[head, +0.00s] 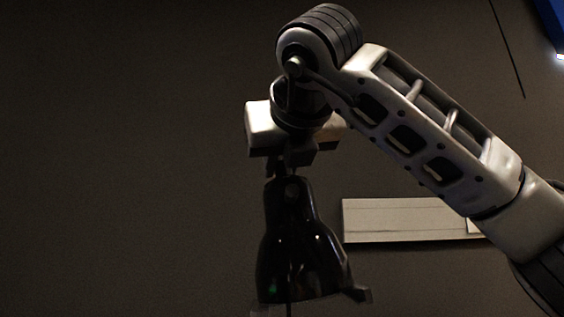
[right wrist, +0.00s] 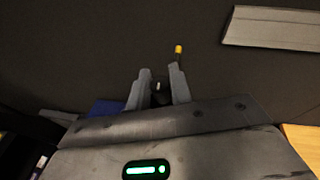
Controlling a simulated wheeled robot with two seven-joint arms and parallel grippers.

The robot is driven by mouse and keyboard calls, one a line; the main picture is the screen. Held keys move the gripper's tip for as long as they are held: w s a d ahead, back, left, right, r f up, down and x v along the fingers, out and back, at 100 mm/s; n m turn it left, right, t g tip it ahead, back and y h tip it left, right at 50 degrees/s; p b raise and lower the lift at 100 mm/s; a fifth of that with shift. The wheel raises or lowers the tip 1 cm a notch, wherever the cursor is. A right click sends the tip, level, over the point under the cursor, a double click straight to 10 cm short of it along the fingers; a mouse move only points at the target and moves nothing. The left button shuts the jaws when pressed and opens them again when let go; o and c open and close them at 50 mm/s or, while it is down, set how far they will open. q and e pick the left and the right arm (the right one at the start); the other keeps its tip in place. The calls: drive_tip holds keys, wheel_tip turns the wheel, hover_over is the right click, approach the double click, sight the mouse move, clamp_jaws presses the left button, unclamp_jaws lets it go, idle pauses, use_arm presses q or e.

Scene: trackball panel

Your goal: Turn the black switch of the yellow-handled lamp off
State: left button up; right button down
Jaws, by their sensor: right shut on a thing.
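My right gripper (head: 289,308) hangs down at the bottom edge of the head view, its fingers mostly cut off or dark. In the right wrist view its two grey fingers (right wrist: 158,85) are shut on a small dark thing (right wrist: 160,97), apparently the black switch, mostly hidden between them. A small yellow-tipped piece on a dark stem, apparently the yellow handle (right wrist: 178,50), stands just beyond the right finger. I cannot make out the lamp's body or whether it is lit. My left gripper is not in view.
A pale flat panel (head: 400,220) lies right of my gripper; it also shows at the upper right of the right wrist view (right wrist: 270,28). A blue thing (right wrist: 103,107) is left of the fingers, and a tan surface (right wrist: 302,142) at the lower right. The dark area around is bare.

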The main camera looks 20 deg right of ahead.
drive_tip(key=c, duration=1.4)
unclamp_jaws()
drive_tip(key=shift+c, duration=0.2)
drive_tip(key=shift+o, duration=0.8)
drive_tip(key=shift+s, duration=0.1)
drive_tip(key=b+v, duration=0.1)
drive_tip(key=v, duration=1.4)
drive_tip(key=shift+s, duration=0.4)
